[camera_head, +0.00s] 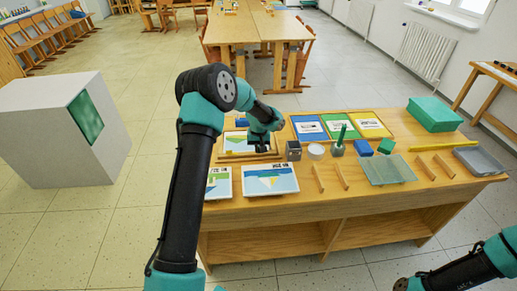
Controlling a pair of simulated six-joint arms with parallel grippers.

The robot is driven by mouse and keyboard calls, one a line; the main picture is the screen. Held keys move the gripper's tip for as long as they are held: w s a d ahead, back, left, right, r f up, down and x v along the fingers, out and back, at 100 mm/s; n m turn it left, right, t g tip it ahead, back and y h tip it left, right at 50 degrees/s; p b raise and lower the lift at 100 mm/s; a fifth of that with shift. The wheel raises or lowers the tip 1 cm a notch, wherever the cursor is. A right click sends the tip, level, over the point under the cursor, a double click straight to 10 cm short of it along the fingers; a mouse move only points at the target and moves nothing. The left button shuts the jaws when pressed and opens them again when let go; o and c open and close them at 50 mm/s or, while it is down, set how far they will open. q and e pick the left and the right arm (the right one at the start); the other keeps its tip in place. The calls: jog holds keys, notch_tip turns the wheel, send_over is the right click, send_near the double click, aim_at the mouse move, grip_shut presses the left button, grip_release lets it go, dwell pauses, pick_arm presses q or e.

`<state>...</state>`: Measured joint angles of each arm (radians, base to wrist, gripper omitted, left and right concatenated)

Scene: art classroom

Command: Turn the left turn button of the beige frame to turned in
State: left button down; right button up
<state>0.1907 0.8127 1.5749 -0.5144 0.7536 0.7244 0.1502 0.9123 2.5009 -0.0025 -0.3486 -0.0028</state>
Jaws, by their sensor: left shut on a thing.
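The beige frame (230,157) lies on the wooden table, left of its middle, with a picture inside it. My left arm reaches over the frame from the left and hides much of it. My left gripper (262,149) points down at the frame's near part and is shut on a turn button there. The button is too small and too covered to show which way it is turned. My right arm comes in at the bottom right, off the table, and its gripper fingers are not in view.
Two picture cards (270,179) lie in front of the frame. To the right stand a grey block (293,150), a white round item (316,151) and a green tool holder (338,149). A three-coloured tray (341,126) lies behind. A green box (434,114) stands back right.

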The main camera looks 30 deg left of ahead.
pick_arm(q)
jog(key=shift+n, duration=0.5)
jog(key=c, duration=1.3)
grip_release()
notch_tip(320, 180, up, 18)
jog(key=shift+f, duration=0.25)
